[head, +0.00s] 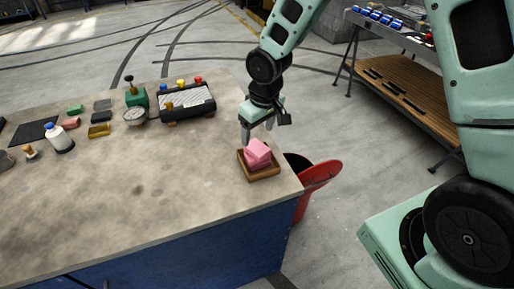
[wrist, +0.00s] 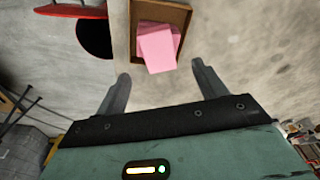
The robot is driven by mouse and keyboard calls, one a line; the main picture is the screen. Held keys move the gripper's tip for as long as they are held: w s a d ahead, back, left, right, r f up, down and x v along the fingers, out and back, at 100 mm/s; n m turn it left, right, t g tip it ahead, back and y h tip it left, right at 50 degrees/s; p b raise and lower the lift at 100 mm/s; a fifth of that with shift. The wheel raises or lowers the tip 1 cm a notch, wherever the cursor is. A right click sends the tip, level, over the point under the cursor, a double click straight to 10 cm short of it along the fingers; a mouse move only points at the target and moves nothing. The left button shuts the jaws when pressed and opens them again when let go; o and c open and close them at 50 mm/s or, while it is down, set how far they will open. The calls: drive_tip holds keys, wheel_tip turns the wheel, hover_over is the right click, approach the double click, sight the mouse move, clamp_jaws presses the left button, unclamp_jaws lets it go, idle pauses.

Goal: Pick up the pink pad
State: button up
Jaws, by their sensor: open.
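The pink pad (head: 258,150) rests in a small brown wooden tray (head: 262,176) near the right edge of the workbench. It appears as two stacked or offset pink blocks; I cannot tell whether they are one piece or two. My gripper (head: 257,139) is open and empty, just above and behind the tray in the head view. In the wrist view, the pink pad (wrist: 157,46) sits ahead of the open fingers (wrist: 163,78), roughly between their lines. The tray (wrist: 185,22) shows around it. The fingers do not touch the pad.
A red bin (head: 318,176) with a dark opening stands on the floor beside the bench's right edge. The bench front is clear.

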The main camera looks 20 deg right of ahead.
sight(257, 147)
drive_tip(key=shift+w+f+p, duration=0.15)
drive_tip(key=shift+f+p, duration=0.75)
drive_tip(key=shift+f, duration=1.9)
drive_tip(key=c, duration=1.1)
drive_tip(key=shift+r, duration=0.15)
wheel_tip(257, 147, up, 10)
drive_tip(key=shift+f+b, duration=0.1)
drive_tip(key=shift+b, duration=0.8)
drive_tip(key=shift+o, duration=1.3)
drive_tip(key=shift+c, duration=0.7)
